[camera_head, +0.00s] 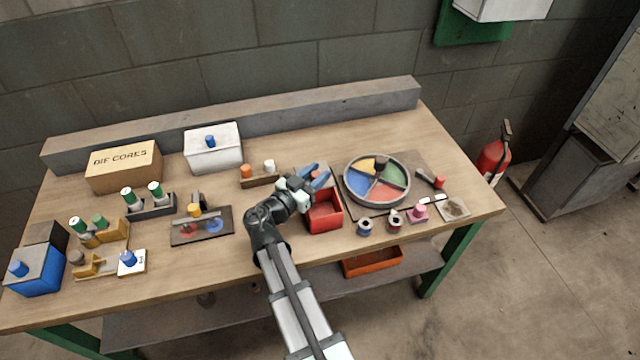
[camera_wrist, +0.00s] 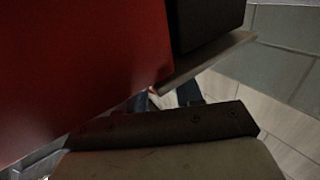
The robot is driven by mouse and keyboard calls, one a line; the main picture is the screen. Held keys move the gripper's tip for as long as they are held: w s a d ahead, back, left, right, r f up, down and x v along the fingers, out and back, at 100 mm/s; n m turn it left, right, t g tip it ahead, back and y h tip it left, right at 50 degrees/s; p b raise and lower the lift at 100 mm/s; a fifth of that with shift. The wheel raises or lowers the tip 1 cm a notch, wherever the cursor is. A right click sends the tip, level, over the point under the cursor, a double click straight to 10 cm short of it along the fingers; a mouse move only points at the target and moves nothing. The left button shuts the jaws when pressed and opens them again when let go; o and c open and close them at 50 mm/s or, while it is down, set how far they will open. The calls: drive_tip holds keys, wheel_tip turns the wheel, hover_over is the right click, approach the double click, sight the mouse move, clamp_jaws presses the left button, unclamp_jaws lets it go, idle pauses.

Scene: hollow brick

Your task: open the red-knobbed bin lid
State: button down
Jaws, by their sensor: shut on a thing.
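The red bin (camera_head: 324,222) stands near the middle of the table, and its dark red inside shows from above. In the wrist view a large red surface (camera_wrist: 75,65) fills the left, close to the camera. The lid's exact tilt cannot be made out.
A round tray (camera_head: 408,187) with coloured sectors stands close to the right of the bin. Several small spools and a pink piece (camera_head: 420,213) lie at the front right. A white box (camera_head: 213,155) and a small wooden rack (camera_head: 260,182) are to the left.

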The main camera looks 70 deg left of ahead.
drive_tip(key=c, duration=0.8)
unclamp_jaws()
drive_tip(key=shift+c, duration=0.2)
drive_tip(key=shift+s+d, duration=0.1)
drive_tip(key=shift+d, duration=0.05)
drive_tip(key=v, duration=1.3)
drive_tip(key=shift+s, duration=0.25)
drive_tip(key=shift+d, duration=0.15)
